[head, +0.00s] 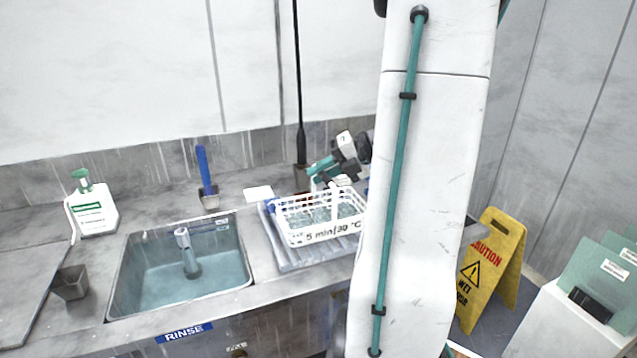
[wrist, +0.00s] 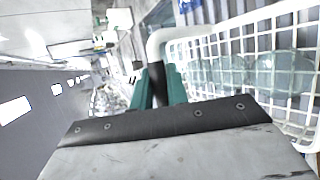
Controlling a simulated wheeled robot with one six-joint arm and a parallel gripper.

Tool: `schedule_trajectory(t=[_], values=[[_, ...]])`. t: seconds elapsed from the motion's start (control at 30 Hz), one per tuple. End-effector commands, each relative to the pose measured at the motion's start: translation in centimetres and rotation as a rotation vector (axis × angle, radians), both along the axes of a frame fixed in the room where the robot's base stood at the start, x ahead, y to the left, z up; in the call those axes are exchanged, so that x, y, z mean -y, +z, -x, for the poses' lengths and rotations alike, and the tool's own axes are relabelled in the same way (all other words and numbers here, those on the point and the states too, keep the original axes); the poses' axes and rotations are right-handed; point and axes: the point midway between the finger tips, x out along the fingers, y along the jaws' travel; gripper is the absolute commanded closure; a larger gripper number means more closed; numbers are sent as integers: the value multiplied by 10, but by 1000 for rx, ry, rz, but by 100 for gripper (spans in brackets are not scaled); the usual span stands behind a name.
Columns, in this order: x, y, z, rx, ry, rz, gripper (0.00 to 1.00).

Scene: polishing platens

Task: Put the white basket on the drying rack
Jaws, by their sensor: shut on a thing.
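The white basket (head: 318,232), with "5 min/30 °C" on its front, is over the grey ribbed drying rack (head: 293,262) to the right of the sink. It looks level; I cannot tell whether it touches the rack. Pale teal round pieces lie in it. My gripper (head: 322,170) is at the basket's back, its teal fingers shut on the white handle. In the wrist view the fingers (wrist: 160,85) close by the white handle bar (wrist: 163,38), and the basket's mesh (wrist: 215,45) fills the right side. The rack shows through the mesh.
A soap bottle (head: 93,208), a small grey cup (head: 71,283) and a blue-handled brush (head: 205,175) stand on the counter. A yellow caution sign (head: 490,270) stands on the floor at right.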

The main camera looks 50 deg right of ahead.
Motion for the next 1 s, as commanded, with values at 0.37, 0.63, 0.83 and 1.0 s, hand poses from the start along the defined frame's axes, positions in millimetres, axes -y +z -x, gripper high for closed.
schedule_trajectory(t=[0.37, 0.63, 0.83, 1.0], values=[[6, -26, 3, 2, -11, 0, 100], [4, -29, 3, 0, -9, 0, 62], [4, -29, 3, 0, -9, 0, 62], [6, -25, 6, 0, -11, 1, 62]])
